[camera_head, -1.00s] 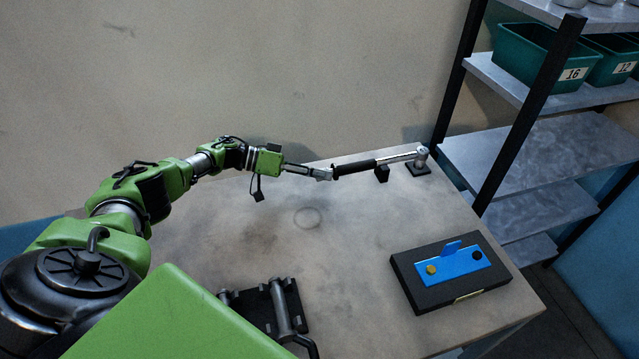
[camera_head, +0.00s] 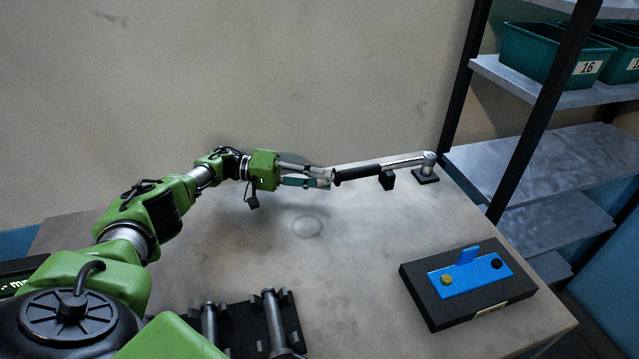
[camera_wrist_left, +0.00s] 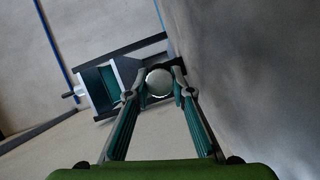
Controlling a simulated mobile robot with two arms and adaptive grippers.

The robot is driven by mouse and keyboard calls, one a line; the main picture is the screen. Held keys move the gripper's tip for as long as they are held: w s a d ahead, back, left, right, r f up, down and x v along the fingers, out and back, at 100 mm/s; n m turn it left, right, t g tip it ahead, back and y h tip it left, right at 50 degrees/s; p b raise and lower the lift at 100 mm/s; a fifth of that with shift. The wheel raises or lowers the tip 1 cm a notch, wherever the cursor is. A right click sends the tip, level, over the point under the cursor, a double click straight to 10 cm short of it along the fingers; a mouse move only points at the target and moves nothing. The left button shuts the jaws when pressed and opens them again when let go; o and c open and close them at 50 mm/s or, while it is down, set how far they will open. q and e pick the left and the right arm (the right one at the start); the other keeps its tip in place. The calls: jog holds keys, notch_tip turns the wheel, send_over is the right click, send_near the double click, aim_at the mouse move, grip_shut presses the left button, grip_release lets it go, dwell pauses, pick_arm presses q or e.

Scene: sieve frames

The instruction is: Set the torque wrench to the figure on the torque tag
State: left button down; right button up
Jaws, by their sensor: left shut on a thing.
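The torque wrench (camera_head: 365,172) lies at the back right of the table, with a black grip and a bright steel shaft. Its head rests on a black stand, and a black block supports its shaft. My left gripper (camera_head: 328,178) is shut on the end of the wrench's handle, in line with it. In the left wrist view the round grey end (camera_wrist_left: 159,83) of the handle sits between the fingertips. No setting figure can be read. I cannot make out a torque tag with a figure. My right gripper is not in view.
A black box with a blue panel (camera_head: 478,277), a yellow knob and a black knob stands at the front right. A pale label is on its front. A black rack with grey bars (camera_head: 272,318) lies at the near edge. Shelves with green bins (camera_head: 540,50) stand right.

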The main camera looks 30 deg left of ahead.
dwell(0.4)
pick_arm(q)
jog(key=c, duration=1.8)
grip_release()
jog(key=shift+o, duration=0.2)
